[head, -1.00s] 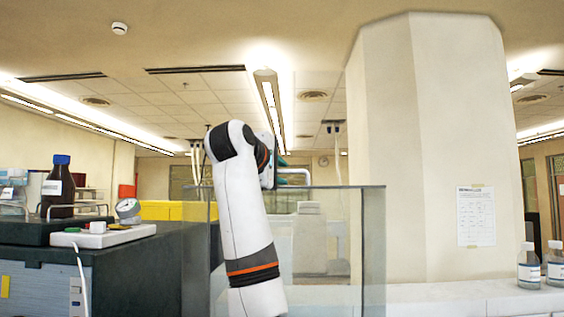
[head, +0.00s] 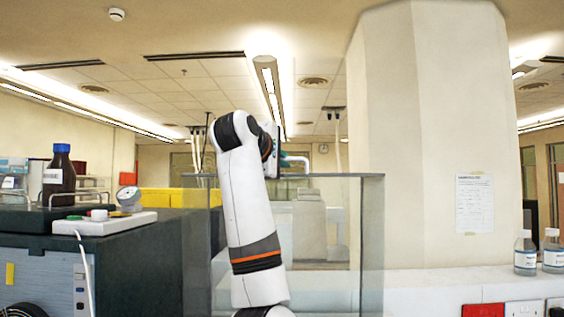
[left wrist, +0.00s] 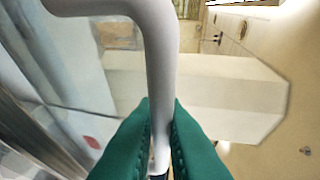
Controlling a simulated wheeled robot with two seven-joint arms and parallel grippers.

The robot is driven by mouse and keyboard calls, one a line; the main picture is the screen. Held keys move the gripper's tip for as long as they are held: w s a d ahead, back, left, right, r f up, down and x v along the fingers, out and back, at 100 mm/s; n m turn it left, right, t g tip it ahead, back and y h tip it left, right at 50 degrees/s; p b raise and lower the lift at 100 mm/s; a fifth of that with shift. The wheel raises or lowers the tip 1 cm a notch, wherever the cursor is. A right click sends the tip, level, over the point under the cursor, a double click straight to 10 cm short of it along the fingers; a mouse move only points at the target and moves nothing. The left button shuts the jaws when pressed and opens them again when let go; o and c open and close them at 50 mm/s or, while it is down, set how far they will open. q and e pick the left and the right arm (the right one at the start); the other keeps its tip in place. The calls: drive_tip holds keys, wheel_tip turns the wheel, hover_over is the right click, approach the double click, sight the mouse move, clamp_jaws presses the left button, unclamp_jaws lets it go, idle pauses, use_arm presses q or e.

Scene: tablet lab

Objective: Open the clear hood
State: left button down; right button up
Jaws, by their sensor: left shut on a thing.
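The clear hood (head: 325,225) is a see-through box with grey edges in the middle of the head view, and its top edge looks level. A pale handle bar (head: 299,160) shows just above that edge. My left gripper (head: 287,161) is at the handle, mostly hidden behind my own wrist. In the left wrist view, the green fingers of my left gripper (left wrist: 160,112) are shut on the white handle bar (left wrist: 160,60), which runs between them and bends at the top. My right gripper is in neither view.
A dark bench unit (head: 130,255) on the left carries a brown bottle (head: 59,178) and a gauge (head: 129,197). A wide pale pillar (head: 430,140) stands behind the hood on the right. Small bottles (head: 525,254) stand on the white counter (head: 420,283).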

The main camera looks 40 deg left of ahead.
use_arm(q)
drive_tip(key=s+d+f+t+b, duration=0.1)
drive_tip(key=s+d+f+b, duration=0.2)
drive_tip(key=b, duration=0.5)
drive_tip(key=s+d, duration=0.1)
drive_tip(key=s, duration=0.1)
drive_tip(key=shift+s+d+f+m+t+y+b, duration=0.3)
drive_tip(key=shift+d+t+y+b, duration=0.05)
drive_tip(key=shift+d+t+y, duration=0.05)
drive_tip(key=c, duration=1.5)
unclamp_jaws()
drive_tip(key=b+v, duration=0.5)
drive_tip(key=v, duration=0.7)
drive_tip(key=shift+b, duration=0.4)
